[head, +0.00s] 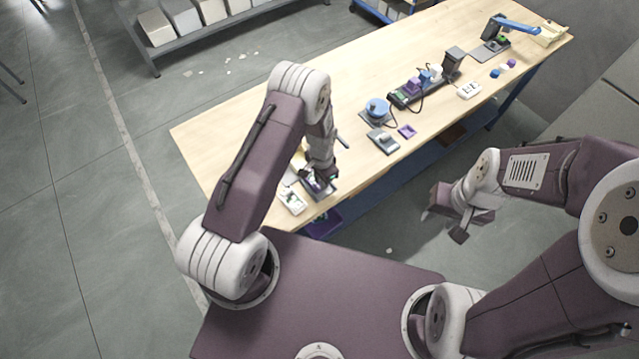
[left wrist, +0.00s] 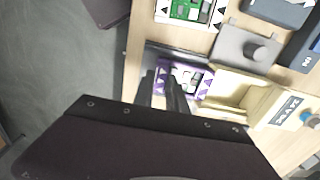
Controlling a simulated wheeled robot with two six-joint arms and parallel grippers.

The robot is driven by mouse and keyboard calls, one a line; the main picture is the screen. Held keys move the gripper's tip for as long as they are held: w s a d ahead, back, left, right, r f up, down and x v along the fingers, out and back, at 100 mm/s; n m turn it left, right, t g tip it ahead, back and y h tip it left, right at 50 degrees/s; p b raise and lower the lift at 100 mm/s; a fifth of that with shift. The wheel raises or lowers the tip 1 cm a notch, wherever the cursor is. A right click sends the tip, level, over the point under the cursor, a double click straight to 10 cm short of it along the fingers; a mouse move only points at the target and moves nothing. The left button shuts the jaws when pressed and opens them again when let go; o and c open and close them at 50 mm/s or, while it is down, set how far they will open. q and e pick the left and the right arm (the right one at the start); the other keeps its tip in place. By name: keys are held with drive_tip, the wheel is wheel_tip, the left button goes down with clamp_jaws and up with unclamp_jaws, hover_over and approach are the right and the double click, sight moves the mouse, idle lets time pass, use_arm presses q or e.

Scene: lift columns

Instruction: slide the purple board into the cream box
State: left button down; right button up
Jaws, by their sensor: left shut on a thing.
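The purple board (left wrist: 195,82), with white and dark markings, lies near the table edge in the left wrist view. My left gripper (left wrist: 166,92) is shut on its near left part, and its fingers hide some of the board. The cream box (left wrist: 232,88) stands just right of the board, with an opening facing it. I cannot tell whether the board's right edge is inside. In the head view my left gripper (head: 320,182) is low over the near end of the table and covers most of the board and box. My right gripper (head: 446,222) is open and empty, off the table's right side.
A green board (left wrist: 196,10) in a white frame and a grey block with a knob (left wrist: 248,48) lie close by. The table's left half is clear.

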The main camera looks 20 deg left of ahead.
use_arm(q)
drive_tip(key=shift+w+a+f+b, duration=0.1)
drive_tip(key=shift+w+a+b, duration=0.5)
drive_tip(key=shift+w+a, duration=0.4)
drive_tip(key=shift+w+a+r+b, duration=0.1)
drive_tip(key=shift+w+a+b, duration=0.55)
drive_tip(key=shift+a, duration=0.55)
drive_tip(key=shift+w+a+f+b, duration=0.1)
drive_tip(key=shift+w+a+b, duration=0.4)
drive_tip(key=shift+w+a, duration=0.55)
drive_tip(key=c, duration=1.4)
unclamp_jaws()
drive_tip(key=shift+a, duration=0.1)
drive_tip(key=shift+s, duration=0.1)
drive_tip(key=shift+r, duration=0.2)
drive_tip(key=shift+r+p, duration=2.1)
drive_tip(key=shift+r, duration=0.85)
drive_tip(key=shift+f, duration=0.1)
